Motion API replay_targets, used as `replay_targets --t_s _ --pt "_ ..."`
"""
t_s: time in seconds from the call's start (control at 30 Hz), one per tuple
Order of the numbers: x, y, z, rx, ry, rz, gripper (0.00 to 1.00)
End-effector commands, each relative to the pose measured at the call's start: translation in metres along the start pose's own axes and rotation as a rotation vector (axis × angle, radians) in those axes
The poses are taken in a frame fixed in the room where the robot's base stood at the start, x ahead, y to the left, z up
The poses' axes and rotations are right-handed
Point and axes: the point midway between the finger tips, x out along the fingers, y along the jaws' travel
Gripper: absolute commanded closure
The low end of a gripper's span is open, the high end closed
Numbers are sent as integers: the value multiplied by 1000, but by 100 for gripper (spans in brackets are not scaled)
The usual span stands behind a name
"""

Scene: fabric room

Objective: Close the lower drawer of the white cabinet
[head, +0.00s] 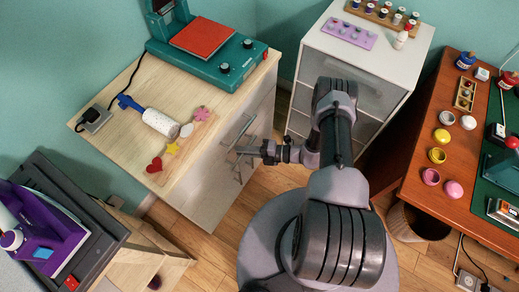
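The white cabinet (379,47) stands against the back wall, with pale grey drawer fronts below its white top. My arm crosses in front of it and hides much of these fronts. I cannot tell how far its lower drawer is out. My gripper (241,161) is left of the white cabinet, close to the metal handles (239,128) on the front of the wood-topped cabinet (213,185). The fingers are small and overlap the handle area, so I cannot tell whether they are open or touch it.
The wood-topped cabinet carries a teal machine (207,58), a lint roller (158,122) and small shapes. A brown desk (418,178) with paint pots is at the right, a waste bin (421,222) below it. An iron (42,232) is at lower left. Wood floor (225,240) shows between.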

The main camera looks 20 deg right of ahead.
Motion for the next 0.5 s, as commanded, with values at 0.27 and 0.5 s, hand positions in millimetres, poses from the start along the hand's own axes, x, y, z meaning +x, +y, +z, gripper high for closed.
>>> replay_targets --t_s 0.27,0.5 --pt "-35 4 2 0 -6 3 80" --pt "-106 3 2 0 -8 1 80"
